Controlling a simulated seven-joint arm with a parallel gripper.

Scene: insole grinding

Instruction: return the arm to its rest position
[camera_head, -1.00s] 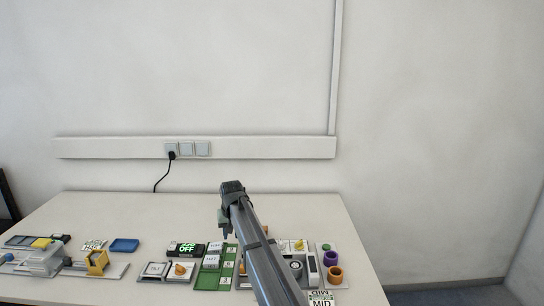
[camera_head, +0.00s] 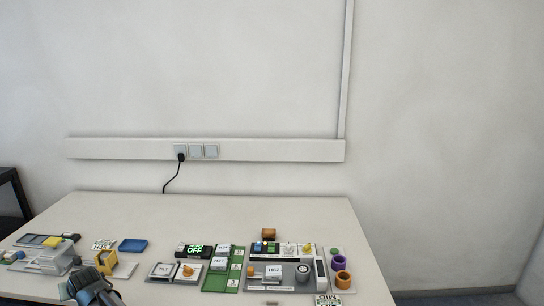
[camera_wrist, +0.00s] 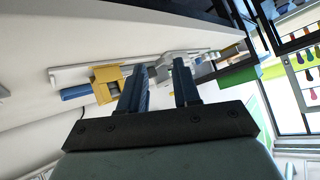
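My gripper (camera_head: 92,286) is at the lower left of the head view, by the front of the table and just below the yellow bracket (camera_head: 107,262). In the wrist view my gripper (camera_wrist: 161,75) has its two dark fingers apart, with a clear gap and nothing held between them. The yellow bracket also shows in the wrist view (camera_wrist: 106,80), beyond the left finger. The rest of my arm is out of the head view.
The table (camera_head: 290,207) holds a grey machine (camera_head: 48,258), a blue tray (camera_head: 132,245), a display reading OFF (camera_head: 194,250), a green board (camera_head: 236,262), a grey station (camera_head: 287,275) and purple and orange rings (camera_head: 342,279). The back strip of the table is clear.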

